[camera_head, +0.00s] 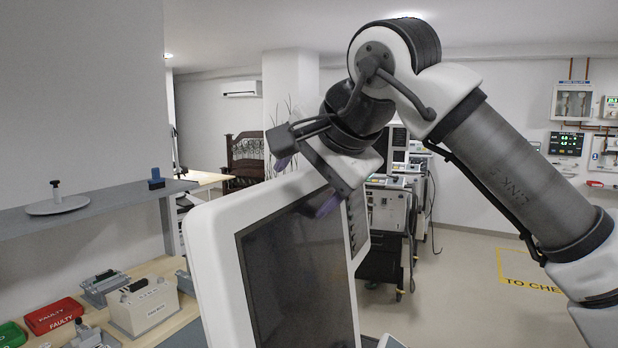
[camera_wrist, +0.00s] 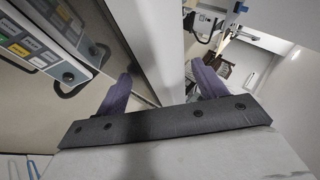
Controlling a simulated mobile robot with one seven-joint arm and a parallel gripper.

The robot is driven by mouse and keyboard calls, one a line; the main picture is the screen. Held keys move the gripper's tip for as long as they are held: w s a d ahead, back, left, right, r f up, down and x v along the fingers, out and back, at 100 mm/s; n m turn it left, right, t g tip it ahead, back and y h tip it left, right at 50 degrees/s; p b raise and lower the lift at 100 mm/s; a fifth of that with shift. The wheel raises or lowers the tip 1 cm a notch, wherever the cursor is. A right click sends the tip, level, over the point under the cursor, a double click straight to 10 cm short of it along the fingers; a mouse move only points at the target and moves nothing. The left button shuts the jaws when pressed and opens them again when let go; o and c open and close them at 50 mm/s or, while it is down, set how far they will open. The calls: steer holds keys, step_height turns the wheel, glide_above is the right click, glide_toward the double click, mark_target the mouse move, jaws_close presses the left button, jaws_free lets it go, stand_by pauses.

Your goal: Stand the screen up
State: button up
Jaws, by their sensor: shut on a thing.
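The screen (camera_head: 212,268) is a large white-framed panel with a dark display in the head view. It stands close to upright, leaning slightly, with its lower end out of frame. My gripper (camera_head: 303,187) is shut on its top edge, one purple finger on the display side and the other behind. In the wrist view the screen's pale edge (camera_wrist: 155,35) runs between the two purple fingers of my gripper (camera_wrist: 161,72). The screen's mount is hidden.
A grey shelf (camera_head: 110,205) and a wooden bench with a white box (camera_head: 143,304) and red and green cases lie to the left. Equipment on a dark wheeled cart (camera_head: 383,262) stands behind the screen. The floor on the right is open, with yellow markings.

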steer(key=shift+a+f+g, duration=0.2)
steer(key=shift+f+g, duration=0.1)
steer(key=shift+f, duration=0.45)
steer(key=o, duration=0.8)
steer(key=shift+a, duration=0.1)
steer(key=shift+r, duration=0.1)
steer(key=shift+s+r, duration=0.1)
steer(key=shift+r, duration=0.1)
steer(key=v, duration=1.2)
steer(key=shift+s+f, duration=0.1)
